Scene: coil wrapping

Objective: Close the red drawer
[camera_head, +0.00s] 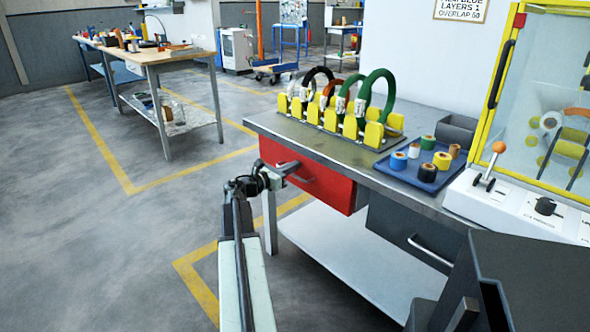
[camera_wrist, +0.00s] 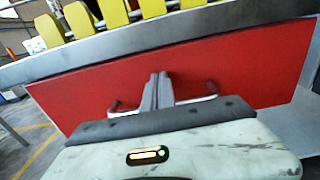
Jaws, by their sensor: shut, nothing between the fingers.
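The red drawer (camera_head: 325,188) is under the workbench top, and its front seems to stand slightly out, with a narrow strip of its side showing at the right. Its red front (camera_wrist: 240,70) fills much of the wrist view. Its grey bar handle (camera_head: 303,179) also shows in the wrist view (camera_wrist: 200,99), partly hidden behind my fingers. My gripper (camera_head: 284,170) is shut and empty, its fingertips pointing at the drawer front by the handle. The fingertips also show in the wrist view (camera_wrist: 159,77). I cannot tell whether they touch the front.
The workbench (camera_head: 350,152) carries a yellow rack (camera_head: 345,122) with coils and a blue tray (camera_head: 422,170) with several tape rolls. A grey drawer (camera_head: 410,235) is right of the red one. A lower shelf (camera_head: 345,255) lies below. The floor at left is clear.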

